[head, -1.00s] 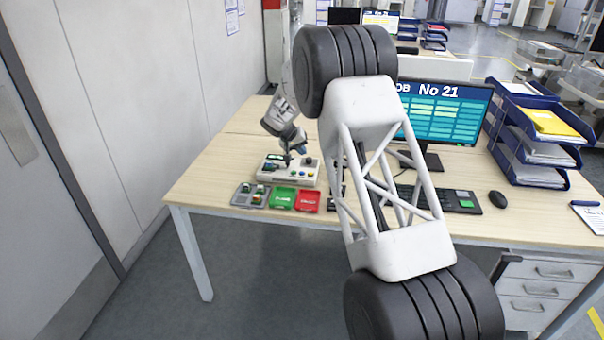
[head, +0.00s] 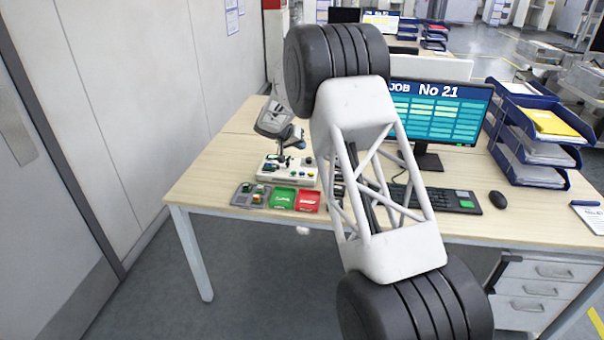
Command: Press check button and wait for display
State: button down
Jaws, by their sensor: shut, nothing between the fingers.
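The white test box (head: 270,170) with coloured buttons stands on the left part of the desk. A blue button and a yellow one show on its right half; which is the check button I cannot tell. Any display on the box is too small to read. The monitor (head: 440,112) behind shows "JOB No 21" and a teal table.
A grey parts tray (head: 240,200), a green tray (head: 283,198) and a red tray (head: 308,201) lie in front of the box. A keyboard (head: 455,203), mouse (head: 499,200) and blue paper trays (head: 535,175) are to the right. My arm hides the desk's middle.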

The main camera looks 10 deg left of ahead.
aim_at(301, 172)
jog(key=shift+f, duration=0.2)
jog(key=shift+f, duration=4.2)
jog(key=shift+f, duration=0.85)
jog(key=shift+r, duration=0.8)
jog(key=shift+r, duration=0.1)
dwell(0.4)
jog(key=shift+r, duration=2.45)
